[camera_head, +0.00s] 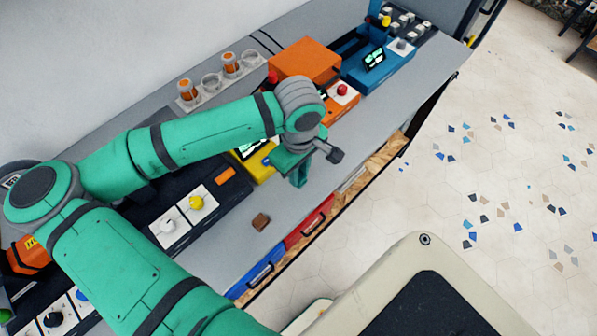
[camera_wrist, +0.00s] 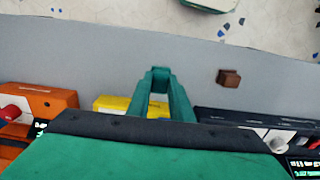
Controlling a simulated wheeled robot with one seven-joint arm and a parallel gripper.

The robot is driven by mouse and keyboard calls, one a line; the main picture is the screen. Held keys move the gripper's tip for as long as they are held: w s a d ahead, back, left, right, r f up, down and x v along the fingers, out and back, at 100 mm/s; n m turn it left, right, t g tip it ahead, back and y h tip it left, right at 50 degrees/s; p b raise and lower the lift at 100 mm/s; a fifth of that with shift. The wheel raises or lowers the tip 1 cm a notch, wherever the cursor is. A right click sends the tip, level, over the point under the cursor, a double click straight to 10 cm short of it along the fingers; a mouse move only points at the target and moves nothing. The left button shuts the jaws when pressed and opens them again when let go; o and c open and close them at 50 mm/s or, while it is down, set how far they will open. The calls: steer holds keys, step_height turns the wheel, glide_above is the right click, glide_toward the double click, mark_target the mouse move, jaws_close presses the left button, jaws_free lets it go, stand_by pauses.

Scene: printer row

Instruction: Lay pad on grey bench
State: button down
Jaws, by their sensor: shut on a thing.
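The grey bench (camera_head: 327,178) runs diagonally through the head view and fills the middle of the wrist view (camera_wrist: 60,68). My gripper (camera_head: 299,178) hangs over its front strip, pointing down. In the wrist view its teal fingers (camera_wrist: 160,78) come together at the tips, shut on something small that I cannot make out. I cannot tell whether this is the pad, or whether it touches the bench. A small brown block (camera_head: 261,222) lies on the bench, apart from my gripper. The block also shows right of the fingers in the wrist view (camera_wrist: 229,78).
Behind my gripper stand a yellow device (camera_head: 258,164), an orange device (camera_head: 340,101) with a red button, and a blue device (camera_head: 379,70). A dark panel with knobs (camera_head: 183,213) lies left. The bench's front strip is mostly clear; red (camera_head: 310,222) and blue (camera_head: 257,278) drawers sit below.

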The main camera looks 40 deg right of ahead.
mark_target(300, 173)
steer(key=shift+w+d+f, duration=0.25)
steer(key=shift+d+f, duration=0.05)
steer(key=shift+f, duration=1.75)
steer(key=shift+f, duration=0.1)
steer(key=c, duration=1.6)
jaws_free()
steer(key=shift+w, duration=0.1)
step_height(300, 173, up, 12)
steer(key=shift+r, duration=0.15)
